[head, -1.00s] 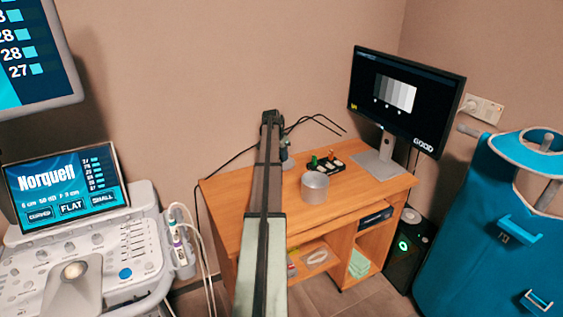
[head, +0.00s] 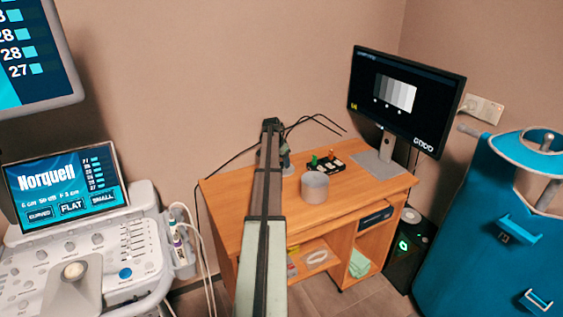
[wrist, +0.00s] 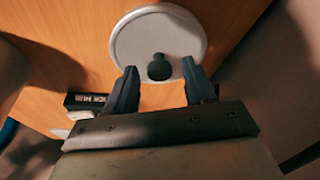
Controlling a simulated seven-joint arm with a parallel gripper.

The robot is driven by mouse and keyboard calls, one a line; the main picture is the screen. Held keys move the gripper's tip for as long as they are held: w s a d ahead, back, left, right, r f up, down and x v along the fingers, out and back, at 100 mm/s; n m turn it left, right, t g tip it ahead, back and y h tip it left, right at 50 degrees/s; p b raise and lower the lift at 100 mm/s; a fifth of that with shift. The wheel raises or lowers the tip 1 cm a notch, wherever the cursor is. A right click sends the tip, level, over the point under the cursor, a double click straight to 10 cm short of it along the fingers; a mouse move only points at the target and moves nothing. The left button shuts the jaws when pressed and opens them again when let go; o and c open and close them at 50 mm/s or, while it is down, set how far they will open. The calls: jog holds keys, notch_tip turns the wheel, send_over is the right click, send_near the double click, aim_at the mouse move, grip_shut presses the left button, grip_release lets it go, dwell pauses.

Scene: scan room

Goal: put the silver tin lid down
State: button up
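The silver tin lid (wrist: 150,30) shows in the wrist view as a round pale disc with a dark knob (wrist: 159,67). It appears to lie flat on the wooden desk top. My gripper (wrist: 160,72) is open, with one finger to each side of the knob and a clear gap on both sides. The lid and fingertips are hidden behind my arm in the head view. A silver tin (head: 315,187) stands upright on the desk, without the lid on it.
The wooden desk (head: 345,205) carries a small dark tray with bottles (head: 325,164) behind the tin and a monitor (head: 405,98) at the right. A dark box (wrist: 86,100) shows left in the wrist view. An ultrasound console (head: 85,250) stands left.

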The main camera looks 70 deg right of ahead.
jog(key=shift+r, duration=0.15)
jog(key=v, duration=1.2)
jog(key=shift+w, duration=0.1)
dwell(0.3)
